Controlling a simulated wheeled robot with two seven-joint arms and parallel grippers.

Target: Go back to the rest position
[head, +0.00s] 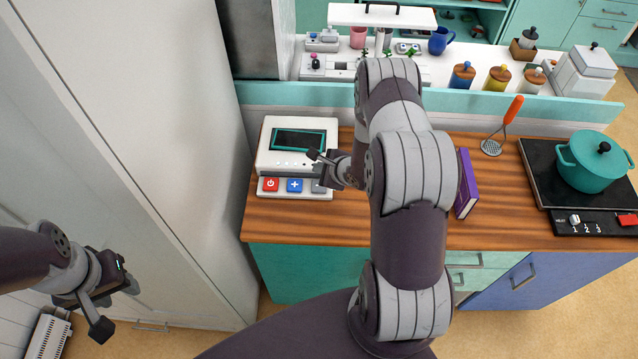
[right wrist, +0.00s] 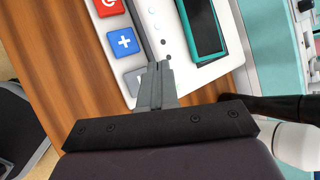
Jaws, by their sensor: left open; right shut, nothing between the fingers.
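My right arm reaches over the wooden counter in the head view. My right gripper (head: 316,156) is at the right front of a white device with a dark screen (head: 298,139) and a row of buttons. In the right wrist view the right gripper's fingers (right wrist: 157,68) are shut with nothing between them, close to a grey button (right wrist: 135,80); I cannot tell whether they touch it. My left gripper (head: 116,307) is open and empty at the lower left, in front of the white cabinet and above the floor.
The counter (head: 340,217) holds a purple book (head: 466,184) just right of my right arm. A masher (head: 502,125) and a teal pot (head: 594,160) on a black hob (head: 545,163) stand farther right. A tall white cabinet (head: 150,130) is at left.

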